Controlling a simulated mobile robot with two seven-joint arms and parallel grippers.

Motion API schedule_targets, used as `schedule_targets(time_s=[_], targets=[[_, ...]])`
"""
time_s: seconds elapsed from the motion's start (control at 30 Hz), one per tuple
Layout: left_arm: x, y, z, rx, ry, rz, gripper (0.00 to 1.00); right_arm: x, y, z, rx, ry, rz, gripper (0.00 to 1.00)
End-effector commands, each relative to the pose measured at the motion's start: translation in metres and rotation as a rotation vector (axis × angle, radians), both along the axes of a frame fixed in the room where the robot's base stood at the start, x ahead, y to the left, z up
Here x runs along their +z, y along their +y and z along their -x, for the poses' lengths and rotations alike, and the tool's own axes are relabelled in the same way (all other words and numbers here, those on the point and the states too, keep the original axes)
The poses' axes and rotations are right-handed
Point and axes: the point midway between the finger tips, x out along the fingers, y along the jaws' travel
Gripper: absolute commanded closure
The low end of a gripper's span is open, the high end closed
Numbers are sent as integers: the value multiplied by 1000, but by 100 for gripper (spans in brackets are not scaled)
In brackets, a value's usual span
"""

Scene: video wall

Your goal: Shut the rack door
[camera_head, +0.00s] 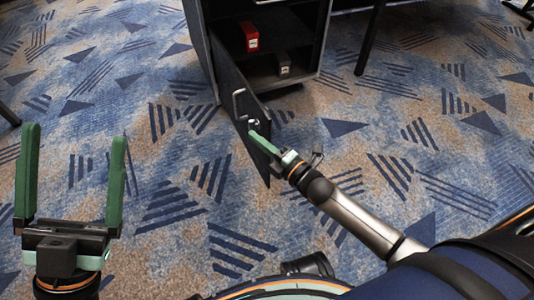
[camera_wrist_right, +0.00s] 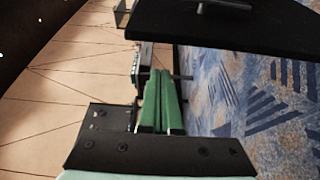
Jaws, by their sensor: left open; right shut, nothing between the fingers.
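The dark rack (camera_head: 203,45) stands at the top centre of the head view. Its door (camera_head: 228,83) is open and swings out toward me from the rack's left side. A metal handle (camera_head: 239,104) is on the door face. My right gripper (camera_head: 257,138) is shut and empty, with its green fingers at the door's lower free end; I cannot tell if they touch it. In the right wrist view, the shut fingers (camera_wrist_right: 163,98) lie beneath a dark panel (camera_wrist_right: 225,28) that looks like the door. My left gripper (camera_head: 75,180) is open and empty at the left, away from the rack.
Inside the rack are a red box (camera_head: 249,37) on a shelf and a dark grey box (camera_head: 284,63) lower down. A dark table leg (camera_head: 369,38) stands right of the rack. The patterned carpet (camera_head: 420,110) is clear around the door.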

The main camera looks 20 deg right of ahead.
Motion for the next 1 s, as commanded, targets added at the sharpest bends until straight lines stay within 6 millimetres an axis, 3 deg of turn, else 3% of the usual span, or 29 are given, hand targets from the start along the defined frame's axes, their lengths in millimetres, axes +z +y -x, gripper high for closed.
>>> schedule_targets(time_s=[0.03, 0.23, 1.0], targets=[[-5, 0, 0, 1, 1, -2, 5, -4, -11, 1, -1, 3, 9, 100], [-10, -1, 0, 4, 1, -10, 5, -2, -29, -1, -1, 3, 5, 100], [-6, -1, 0, 2, 3, -5, 5, -1, -43, 7, -16, 6, 4, 100]])
